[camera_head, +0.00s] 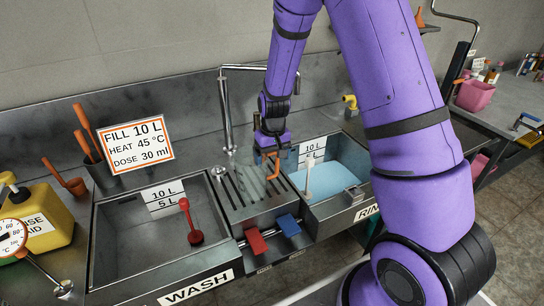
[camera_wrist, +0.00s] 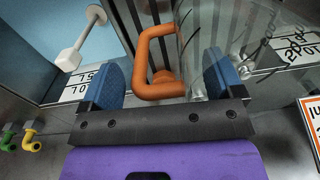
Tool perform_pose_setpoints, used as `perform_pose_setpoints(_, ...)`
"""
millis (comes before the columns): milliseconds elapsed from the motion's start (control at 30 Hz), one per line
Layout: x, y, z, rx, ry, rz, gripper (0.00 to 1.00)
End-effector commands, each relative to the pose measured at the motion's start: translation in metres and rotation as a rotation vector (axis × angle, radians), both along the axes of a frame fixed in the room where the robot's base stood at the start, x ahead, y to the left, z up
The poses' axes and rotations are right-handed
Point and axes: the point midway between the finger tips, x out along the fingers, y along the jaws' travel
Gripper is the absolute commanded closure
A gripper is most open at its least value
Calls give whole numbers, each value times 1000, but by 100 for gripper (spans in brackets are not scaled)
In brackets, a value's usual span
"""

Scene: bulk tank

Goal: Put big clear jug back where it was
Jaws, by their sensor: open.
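The big clear jug (camera_head: 250,180) stands on the slatted metal rack (camera_head: 236,207) between the two sinks. It is see-through and hard to make out. Its orange handle (camera_wrist: 143,62) shows between my fingers in the wrist view, with the clear wall (camera_wrist: 203,35) to the right of it. My gripper (camera_wrist: 166,80) is open, with one blue-padded finger on each side of the handle's lower end. In the head view my gripper (camera_head: 272,148) is above and behind the handle, partly hiding it. I cannot tell whether a finger touches the jug.
The left WASH sink (camera_head: 140,245) holds a red plug handle (camera_head: 190,222). The right sink (camera_head: 335,172) holds light blue liquid and a white plug handle (camera_head: 308,178). A yellow jerrycan (camera_head: 40,215) stands at left.

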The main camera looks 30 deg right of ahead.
Motion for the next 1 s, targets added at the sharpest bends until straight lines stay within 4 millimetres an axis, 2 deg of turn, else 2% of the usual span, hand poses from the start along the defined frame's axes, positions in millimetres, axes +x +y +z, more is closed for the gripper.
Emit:
perform_pose_setpoints(133, 1, 0, 7, 0, -3, 0, 13)
perform_pose_setpoints(233, 1, 0, 19, 1, -3, 1, 13)
perform_pose_setpoints(500, 1, -2, 72, 0, -6, 0, 13)
perform_pose_setpoints(700, 0, -3, 105, 0, -3, 1, 13)
perform_pose_setpoints(1000, -4, -4, 132, 3, -11, 0, 13)
